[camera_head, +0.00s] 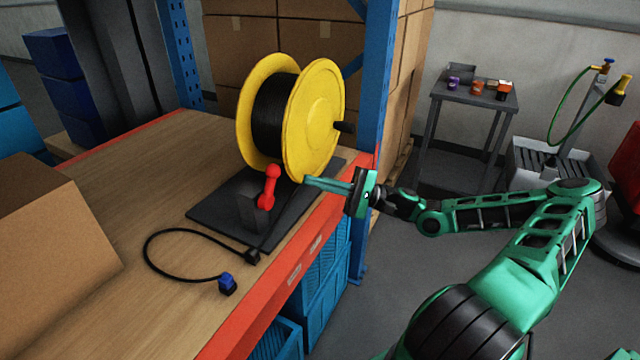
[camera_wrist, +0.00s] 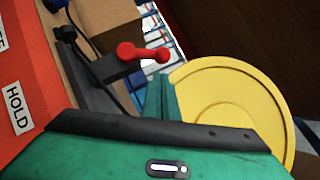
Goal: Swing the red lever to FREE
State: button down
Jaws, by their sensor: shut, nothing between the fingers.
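The red lever (camera_head: 269,187) stands nearly upright on a dark block on the black base plate (camera_head: 215,213), in front of the yellow cable reel (camera_head: 316,118). My gripper (camera_head: 308,181) is shut and empty, just right of the lever with its fingertips pointing at it; a small gap seems to show. In the wrist view the red lever (camera_wrist: 142,52) lies just beyond the shut green fingers (camera_wrist: 160,92), with the reel (camera_wrist: 235,100) to their right. A HOLD label (camera_wrist: 17,108) shows on the red edge at left; another label beside it is cut off, so I cannot read it fully.
A black cable with a blue plug (camera_head: 227,284) lies on the wooden shelf. A cardboard box (camera_head: 55,235) stands at the left. The reel's black handle (camera_head: 345,128) sticks out above my gripper. A blue rack post (camera_head: 376,80) rises behind it.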

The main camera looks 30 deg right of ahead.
aim_at(270, 186)
jog(key=x, duration=0.6)
jog(key=shift+r, duration=0.1)
dwell(0.4)
